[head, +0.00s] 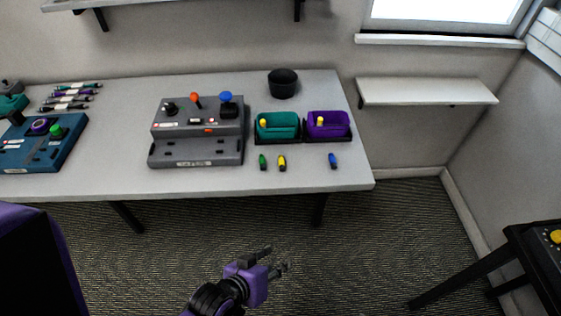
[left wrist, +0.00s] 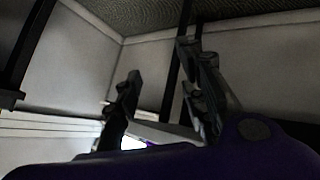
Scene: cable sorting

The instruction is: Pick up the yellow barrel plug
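The yellow barrel plug (head: 282,163) lies near the front edge of the white table, just right of a green plug (head: 262,162). A blue plug (head: 333,161) lies farther right on the same table. My left gripper (head: 277,260) is low in the head view, in front of the table and well apart from the plugs. Its fingers are spread with nothing between them, and the left wrist view also shows the two fingers apart (left wrist: 165,95). My right gripper is not in view.
A teal bin (head: 278,133) and a purple bin (head: 328,132) stand behind the plugs. A grey device box (head: 197,150) stands left of them, and a dark cup (head: 283,84) at the back. The table front (head: 300,180) around the plugs is clear.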

